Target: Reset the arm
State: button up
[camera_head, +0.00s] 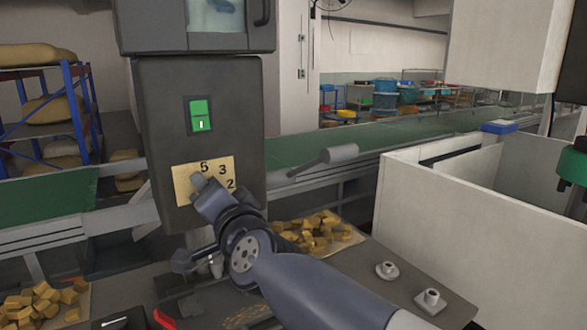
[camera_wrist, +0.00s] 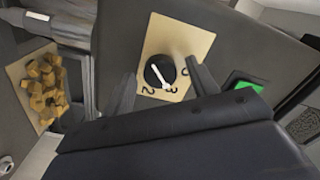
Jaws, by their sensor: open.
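My arm reaches from the bottom right of the head view, with my gripper (camera_head: 203,188) in front of the tan number plate (camera_head: 222,166) on a dark grey machine (camera_head: 230,105). The plate shows 5, 3 and 2; the arm covers its lower left. In the wrist view my gripper (camera_wrist: 159,69) is open, with one dark finger on each side of a round black knob (camera_wrist: 152,77) with a white pointer. I cannot tell whether the fingers touch the knob. The plate (camera_wrist: 188,38) also shows there. My arm hides the knob in the head view.
A lit green switch (camera_head: 200,115) sits above the plate. Yellow-brown blocks (camera_head: 318,230) lie on a tray below, with more blocks (camera_head: 42,302) at lower left. White panels (camera_head: 460,210) stand at right. A green conveyor (camera_head: 420,130) runs behind. Two small metal parts (camera_head: 431,299) stand at lower right.

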jog(key=shift+w+a, duration=0.25)
jog(key=shift+w, duration=0.15)
jog(key=s+d+n+p, duration=0.4)
jog(key=s+d+n, duration=0.1)
jog(key=s+n, duration=0.3)
jog(key=shift+s+n+p, duration=0.3)
jog(key=shift+n, duration=0.2)
dwell(2.0)
jog(key=shift+d, duration=0.2)
